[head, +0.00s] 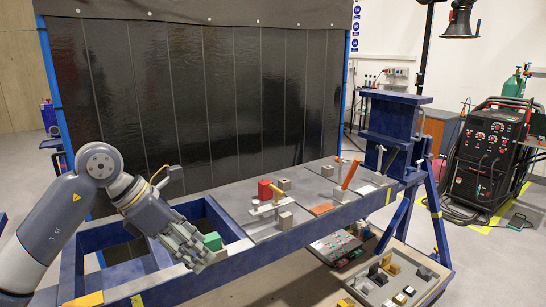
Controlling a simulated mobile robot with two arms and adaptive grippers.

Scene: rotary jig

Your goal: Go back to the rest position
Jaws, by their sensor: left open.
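My left arm comes in from the left. Its gripper (196,255) points down to the right over the near side of the blue jig frame (245,252). The gripper is open. A green block (212,241) shows right beside the fingers, partly hidden behind them; I cannot tell whether they touch it. On the jig's grey plate (258,220) are a red block (264,190), several grey blocks and a clamp with an orange handle (349,175). My right gripper is not in view.
A black welding curtain (210,95) stands behind the jig. A blue upright post (391,130) rises at its right end. A lower shelf (400,280) holds black, yellow and grey blocks. A welding machine (492,150) stands on the floor at right. The jig frame's left part has open gaps.

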